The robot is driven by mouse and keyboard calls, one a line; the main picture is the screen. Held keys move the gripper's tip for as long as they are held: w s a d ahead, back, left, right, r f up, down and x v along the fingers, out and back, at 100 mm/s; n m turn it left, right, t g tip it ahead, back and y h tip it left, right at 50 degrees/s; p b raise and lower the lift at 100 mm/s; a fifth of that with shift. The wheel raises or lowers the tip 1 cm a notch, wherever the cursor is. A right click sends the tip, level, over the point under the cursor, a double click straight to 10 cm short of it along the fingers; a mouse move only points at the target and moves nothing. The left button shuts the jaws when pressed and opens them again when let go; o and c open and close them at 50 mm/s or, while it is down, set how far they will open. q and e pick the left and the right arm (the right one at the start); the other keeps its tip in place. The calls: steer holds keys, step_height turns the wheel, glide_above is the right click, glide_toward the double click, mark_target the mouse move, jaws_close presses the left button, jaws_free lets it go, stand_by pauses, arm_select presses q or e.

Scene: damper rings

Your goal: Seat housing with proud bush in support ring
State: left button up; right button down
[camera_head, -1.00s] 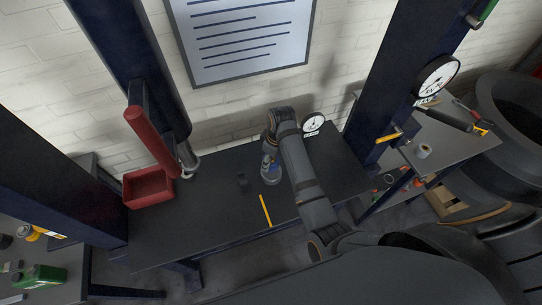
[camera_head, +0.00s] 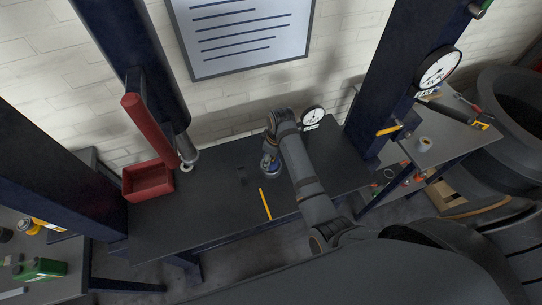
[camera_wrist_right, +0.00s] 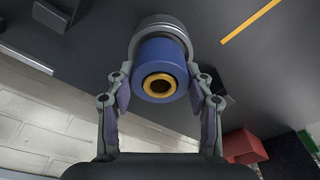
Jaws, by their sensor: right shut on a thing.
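The blue bush (camera_wrist_right: 158,55) with a gold inner sleeve (camera_wrist_right: 159,86) stands out of a grey, ring-shaped housing (camera_wrist_right: 160,24) in the right wrist view. My right gripper (camera_wrist_right: 161,88) has its fingers on both sides of the blue part and is shut on it. In the head view the right gripper (camera_head: 270,160) points down over the bench, with the grey part (camera_head: 271,174) under it. I cannot tell whether this grey part is the housing or the support ring, or whether it touches the bench. My left gripper is not in view.
The dark bench (camera_head: 215,210) carries a small black block (camera_head: 242,175), a yellow strip (camera_head: 265,204) and a dial gauge (camera_head: 313,117). A red bin (camera_head: 148,181) and a press ram (camera_head: 187,150) stand at left. Bench room between bin and block is clear.

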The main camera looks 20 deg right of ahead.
steer(key=shift+f, duration=0.25)
steer(key=shift+f, duration=0.1)
stand_by(0.4)
steer(key=shift+c, duration=2.4)
jaws_free()
steer(key=shift+o, duration=0.2)
steer(key=shift+f, duration=0.1)
step_height(320, 180, up, 12)
steer(key=s+d, duration=0.1)
steer(key=shift+s, duration=0.2)
steer(key=shift+d, duration=0.1)
steer(key=shift+c, duration=0.2)
